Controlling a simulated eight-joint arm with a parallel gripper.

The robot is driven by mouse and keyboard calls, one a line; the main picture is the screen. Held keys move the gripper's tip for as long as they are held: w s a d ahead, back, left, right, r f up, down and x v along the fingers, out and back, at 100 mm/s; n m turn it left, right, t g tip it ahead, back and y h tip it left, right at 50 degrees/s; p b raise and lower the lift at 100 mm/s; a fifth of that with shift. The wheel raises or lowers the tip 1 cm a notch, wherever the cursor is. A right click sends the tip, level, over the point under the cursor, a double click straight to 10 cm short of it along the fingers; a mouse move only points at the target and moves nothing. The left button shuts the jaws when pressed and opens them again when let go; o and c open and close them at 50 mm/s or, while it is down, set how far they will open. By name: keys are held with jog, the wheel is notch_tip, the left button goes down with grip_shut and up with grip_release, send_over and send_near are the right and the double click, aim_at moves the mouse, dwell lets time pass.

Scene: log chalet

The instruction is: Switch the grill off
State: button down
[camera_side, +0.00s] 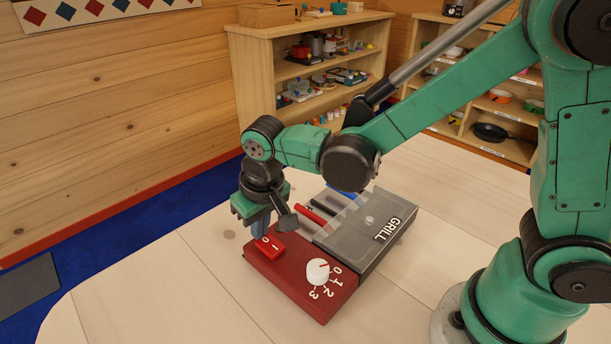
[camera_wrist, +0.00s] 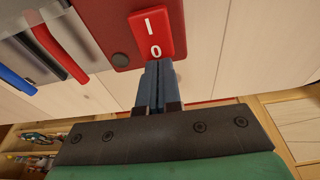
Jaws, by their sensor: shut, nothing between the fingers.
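The grill has a red control base (camera_side: 288,285) and a grey, partly see-through part marked GRILL (camera_side: 375,230). A red rocker switch (camera_side: 271,249) marked I and 0 sits on the base; it also shows in the wrist view (camera_wrist: 148,36). A white knob (camera_side: 317,272) stands beside a scale from 0 to 3; its red mark seems to face 0. My gripper (camera_side: 261,233) is shut and empty, pointing down at the switch. In the wrist view its fingertips (camera_wrist: 159,67) are at the 0 end. I cannot tell whether they touch it or which way the rocker is tilted.
Red, black and blue handles (camera_side: 305,214) stick out at the grill's far side. The pale table (camera_side: 190,290) is clear around the grill. Shelves with toys (camera_side: 310,60) stand behind, against the log wall.

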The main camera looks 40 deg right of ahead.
dwell(0.3)
jog(key=shift+r, duration=0.6)
jog(key=shift+r, duration=2.5)
jog(key=s+d+r+t, duration=0.2)
jog(key=s+d+t, duration=0.3)
jog(key=d, duration=0.6)
jog(key=shift+s, duration=0.9)
